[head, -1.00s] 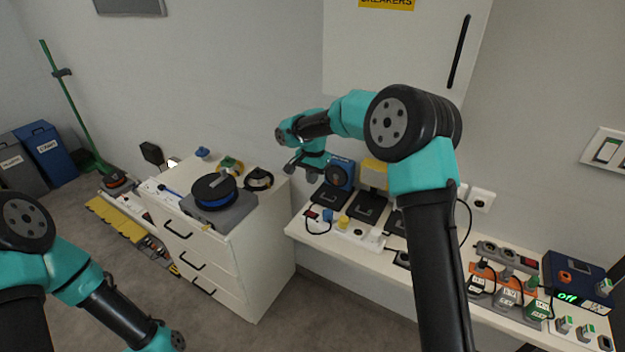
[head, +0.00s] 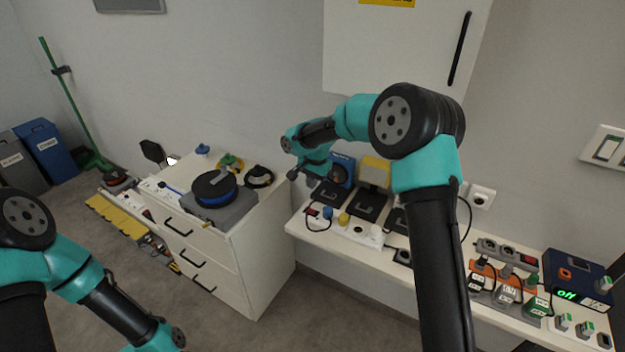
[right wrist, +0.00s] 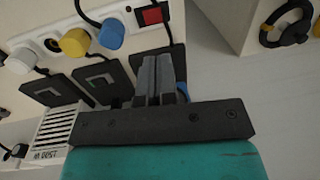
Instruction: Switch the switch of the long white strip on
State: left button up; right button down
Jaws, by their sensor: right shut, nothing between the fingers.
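A long white strip (head: 358,232) lies along the front of the shelf, with a red switch (head: 312,213) at its left end, a blue plug (head: 327,213) and a yellow plug (head: 344,218). In the right wrist view the strip (right wrist: 52,46) crosses the upper left, and its red switch (right wrist: 150,15) shows beyond the fingertips. Whether the switch is on or off cannot be told. My right gripper (head: 293,175) is above the shelf's left end; its fingers (right wrist: 160,60) are shut, empty and apart from the switch. My left gripper is out of view below the head view.
Dark adapters (head: 368,206) and a blue device (head: 342,170) stand behind the strip. More strips and plugs (head: 508,290) fill the right of the shelf. A drawer cabinet (head: 245,255) with a cable reel (head: 213,188) stands to the left, across a gap.

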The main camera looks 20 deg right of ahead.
aim_at(309, 209)
jog(key=f, duration=0.7)
jog(key=w+a+f, duration=0.1)
jog(key=f, duration=0.2)
jog(key=shift+f, duration=0.3)
jog(key=shift+d, duration=0.1)
